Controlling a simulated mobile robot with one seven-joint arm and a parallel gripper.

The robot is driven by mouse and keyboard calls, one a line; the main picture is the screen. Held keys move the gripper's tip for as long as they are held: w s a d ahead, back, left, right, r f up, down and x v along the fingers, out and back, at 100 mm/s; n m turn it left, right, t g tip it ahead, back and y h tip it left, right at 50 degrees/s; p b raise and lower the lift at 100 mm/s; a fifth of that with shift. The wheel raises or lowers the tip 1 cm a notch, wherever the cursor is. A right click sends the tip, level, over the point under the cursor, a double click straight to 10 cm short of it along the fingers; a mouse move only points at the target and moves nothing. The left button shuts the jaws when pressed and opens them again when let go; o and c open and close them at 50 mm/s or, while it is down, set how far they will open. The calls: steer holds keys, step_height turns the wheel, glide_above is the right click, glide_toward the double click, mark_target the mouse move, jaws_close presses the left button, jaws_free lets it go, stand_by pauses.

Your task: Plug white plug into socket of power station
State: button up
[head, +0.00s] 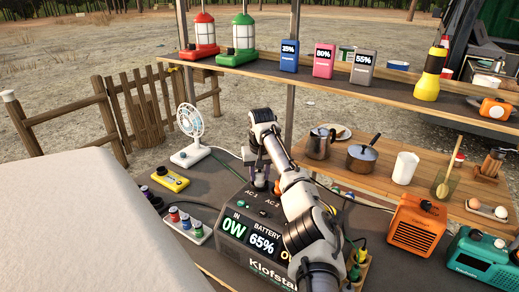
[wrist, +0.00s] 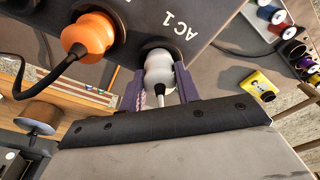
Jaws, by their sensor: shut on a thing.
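The dark grey power station (head: 236,240) stands on the dark mat in the head view, its screen reading 0W in and battery 65%. In the wrist view my gripper (wrist: 157,88) has its two purple fingers on either side of the white plug (wrist: 158,68) and is shut on it. The plug's head is at the socket marked AC 1, with the dark socket rim showing around it. I cannot tell how deep it sits. Its pale cord runs back between the fingers.
An orange plug (wrist: 88,38) with a black cord sits in the socket beside AC 1. A white fan (head: 190,130), a yellow device (head: 170,179) and a tray of spools (head: 188,224) lie left of the station. An orange heater (head: 415,228) stands right.

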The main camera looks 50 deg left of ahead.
steer(key=o, duration=1.1)
steer(key=shift+r, duration=0.1)
steer(key=r+b, duration=0.1)
steer(key=r, duration=0.3)
steer(key=d+r+b, duration=0.1)
steer(key=r, duration=0.4)
steer(key=r+b, duration=0.1)
steer(key=r, duration=0.3)
steer(key=shift+s+d+r, duration=0.25)
steer(key=shift+s, duration=0.15)
